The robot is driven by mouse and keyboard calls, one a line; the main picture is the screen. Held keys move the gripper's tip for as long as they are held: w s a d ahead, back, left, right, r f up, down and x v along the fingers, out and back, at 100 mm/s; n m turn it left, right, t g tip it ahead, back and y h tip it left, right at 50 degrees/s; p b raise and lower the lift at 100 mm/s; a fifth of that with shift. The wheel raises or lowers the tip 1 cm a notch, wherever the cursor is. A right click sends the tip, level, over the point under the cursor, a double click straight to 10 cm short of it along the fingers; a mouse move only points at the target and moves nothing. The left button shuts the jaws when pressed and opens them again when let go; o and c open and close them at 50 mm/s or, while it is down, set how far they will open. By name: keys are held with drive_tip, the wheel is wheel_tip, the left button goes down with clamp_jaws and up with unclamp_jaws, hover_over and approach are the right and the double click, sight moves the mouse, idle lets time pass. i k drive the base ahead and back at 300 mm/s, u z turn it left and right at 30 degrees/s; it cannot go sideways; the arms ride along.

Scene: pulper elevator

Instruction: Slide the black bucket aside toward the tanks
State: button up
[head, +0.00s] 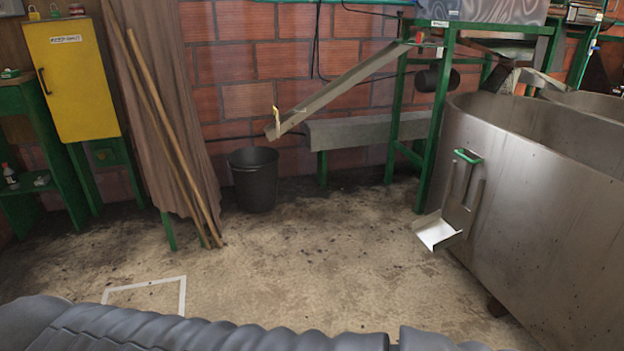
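The black bucket (254,183) stands upright on the dirty concrete floor by the brick wall, left of centre. Its open rim faces up. It is just right of the brown cloth and two wooden poles. The large metal tanks (540,210) stand at the right. Open floor lies between the bucket and the tanks. My gripper is not in view; a grey ribbed part along the bottom edge looks like my own body.
A sloping metal chute (340,90) ends above and right of the bucket. A grey ledge (365,130) and green frame legs (433,130) stand behind. A metal scoop (450,215) hangs on the tank. Two poles (165,130) lean left. A white outline (145,284) marks the floor.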

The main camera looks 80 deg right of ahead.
sight(255, 170)
drive_tip(key=z, duration=2.8)
drive_tip(key=i, duration=1.75)
drive_tip(key=u, duration=0.45)
drive_tip(key=i, duration=1.5)
drive_tip(key=u, duration=0.9)
